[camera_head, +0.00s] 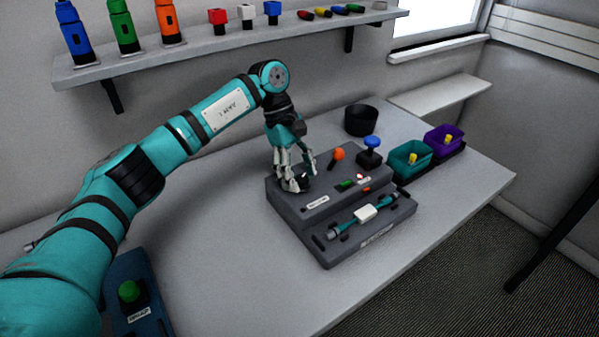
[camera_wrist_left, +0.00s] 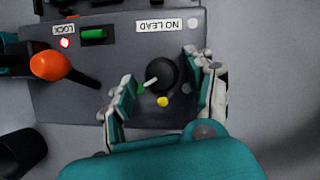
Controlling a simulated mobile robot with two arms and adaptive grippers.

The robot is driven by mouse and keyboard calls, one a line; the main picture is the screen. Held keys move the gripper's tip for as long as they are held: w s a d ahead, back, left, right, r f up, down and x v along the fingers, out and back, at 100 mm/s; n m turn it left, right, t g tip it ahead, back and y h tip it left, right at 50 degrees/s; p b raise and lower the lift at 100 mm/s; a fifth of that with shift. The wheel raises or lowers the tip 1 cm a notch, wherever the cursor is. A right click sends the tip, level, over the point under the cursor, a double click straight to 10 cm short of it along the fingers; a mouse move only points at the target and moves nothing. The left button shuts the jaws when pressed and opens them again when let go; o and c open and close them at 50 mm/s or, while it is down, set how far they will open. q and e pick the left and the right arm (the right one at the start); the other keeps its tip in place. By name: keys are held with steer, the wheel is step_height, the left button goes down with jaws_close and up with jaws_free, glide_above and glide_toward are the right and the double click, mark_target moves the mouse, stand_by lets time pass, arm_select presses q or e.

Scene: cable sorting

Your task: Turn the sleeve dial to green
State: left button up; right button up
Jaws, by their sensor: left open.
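The sleeve dial (camera_wrist_left: 162,72) is a round black knob on the dark grey console (camera_head: 275,198). Its white pointer faces lower left in the left wrist view, toward a green mark (camera_wrist_left: 140,88). A yellow mark (camera_wrist_left: 162,101) lies below the dial. My left gripper (camera_head: 294,184) is over the console's left end, pointing down. In the left wrist view, my left gripper (camera_wrist_left: 160,78) is open, with one finger on each side of the dial. I cannot tell whether the fingers touch it. In the head view the gripper largely hides the dial. My right gripper is out of view.
An orange-knobbed lever (camera_head: 338,154), a red light (camera_wrist_left: 65,43) marked LOCK and a blue-topped knob (camera_head: 371,142) are nearby. A cable with a white block (camera_head: 365,213) lies on the console's front step.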

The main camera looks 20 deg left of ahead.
arm_select(q)
steer(key=v, duration=1.2)
